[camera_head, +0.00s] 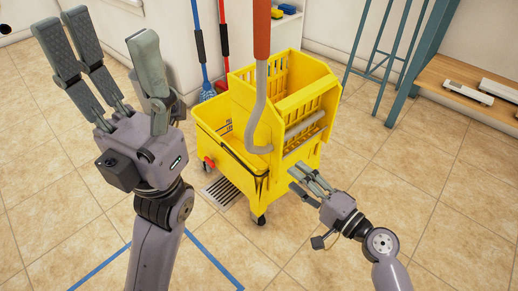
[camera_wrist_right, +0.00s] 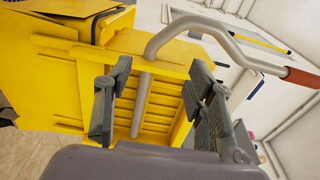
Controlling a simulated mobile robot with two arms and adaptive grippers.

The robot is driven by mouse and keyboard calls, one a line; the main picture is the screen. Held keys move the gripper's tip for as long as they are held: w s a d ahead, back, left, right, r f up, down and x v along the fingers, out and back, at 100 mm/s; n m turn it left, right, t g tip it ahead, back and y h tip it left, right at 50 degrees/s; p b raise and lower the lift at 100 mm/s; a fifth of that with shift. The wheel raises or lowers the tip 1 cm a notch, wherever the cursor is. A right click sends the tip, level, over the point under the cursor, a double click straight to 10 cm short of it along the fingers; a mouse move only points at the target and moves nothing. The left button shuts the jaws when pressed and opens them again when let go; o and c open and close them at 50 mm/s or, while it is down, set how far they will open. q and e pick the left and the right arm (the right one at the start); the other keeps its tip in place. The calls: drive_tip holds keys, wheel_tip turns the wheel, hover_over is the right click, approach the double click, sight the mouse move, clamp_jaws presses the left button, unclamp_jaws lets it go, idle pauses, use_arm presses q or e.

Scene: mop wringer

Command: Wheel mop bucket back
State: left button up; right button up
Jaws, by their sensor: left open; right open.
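The yellow mop bucket (camera_head: 214,119) stands on its casters on the tiled floor. Its yellow wringer (camera_head: 305,92) sits on top. The wringer's bent grey lever (camera_head: 256,107) rises in front to a red grip (camera_head: 262,30); lever (camera_wrist_right: 190,24) and grip (camera_wrist_right: 301,78) also show in the right wrist view. My left gripper (camera_head: 108,45) is open and empty, raised left of the bucket with fingers up. My right gripper (camera_head: 305,180) is open beside the bucket's lower right side. In the right wrist view its fingers (camera_wrist_right: 160,72) spread before the yellow slatted wringer; contact cannot be told.
A floor drain (camera_head: 222,192) lies by the bucket's front. Blue tape (camera_head: 212,262) marks the floor in front. A blue mop (camera_head: 206,80) and a red-handled tool (camera_head: 223,45) lean behind. A teal-framed wooden shelf (camera_head: 455,70) stands right.

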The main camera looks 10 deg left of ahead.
sight(263, 154)
drive_tip(key=x, duration=1.4)
drive_tip(key=shift+b, duration=0.35)
drive_tip(key=shift+c, duration=0.4)
drive_tip(key=shift+f, duration=0.2)
clamp_jaws()
